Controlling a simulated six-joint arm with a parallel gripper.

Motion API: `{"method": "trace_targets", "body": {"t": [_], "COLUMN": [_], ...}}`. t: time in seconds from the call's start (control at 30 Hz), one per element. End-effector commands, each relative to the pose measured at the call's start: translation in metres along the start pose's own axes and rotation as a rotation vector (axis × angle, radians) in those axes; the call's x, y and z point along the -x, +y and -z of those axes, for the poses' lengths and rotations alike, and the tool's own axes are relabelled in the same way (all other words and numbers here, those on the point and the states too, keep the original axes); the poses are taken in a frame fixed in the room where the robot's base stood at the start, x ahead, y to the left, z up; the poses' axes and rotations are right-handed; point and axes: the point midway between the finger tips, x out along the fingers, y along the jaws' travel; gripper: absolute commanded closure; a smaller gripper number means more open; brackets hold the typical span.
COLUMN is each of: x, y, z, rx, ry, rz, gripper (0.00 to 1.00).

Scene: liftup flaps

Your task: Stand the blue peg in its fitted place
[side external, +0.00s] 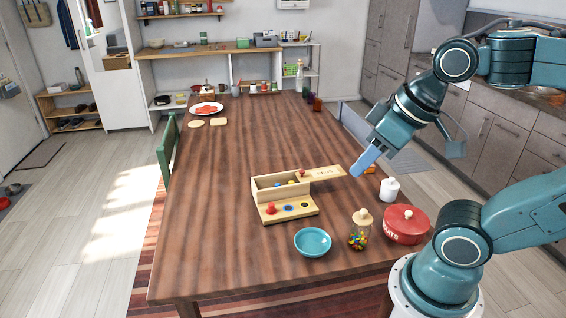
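A pale wooden box (263,193) stands on the table with its front board (275,219) laid out before it. The board has a red spot (271,209) that looks like a peg, a blue round spot (289,208) and a dark ringed spot (305,205). Small coloured pieces, yellow (291,183) among them, show inside the box; which is the blue peg is too small to tell. My gripper (362,169) is above the table, right of the box. A light blue block shape shows at its tip; I cannot tell whether it is finger or held peg.
A lettered wooden lid (322,173) lies at the box's right end. The table's left side is clear.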

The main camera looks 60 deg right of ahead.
Motion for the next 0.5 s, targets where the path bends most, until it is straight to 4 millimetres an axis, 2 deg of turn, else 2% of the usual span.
{"method": "trace_targets", "body": {"t": [0.27,0.5], "x": [0.0,0.0], "y": [0.0,0.002], "z": [0.001,0.019], "rx": [-0.004,-0.063], "ry": [-0.001,-0.024], "rz": [0.0,-0.003], "gripper": [0.7,0.7]}}
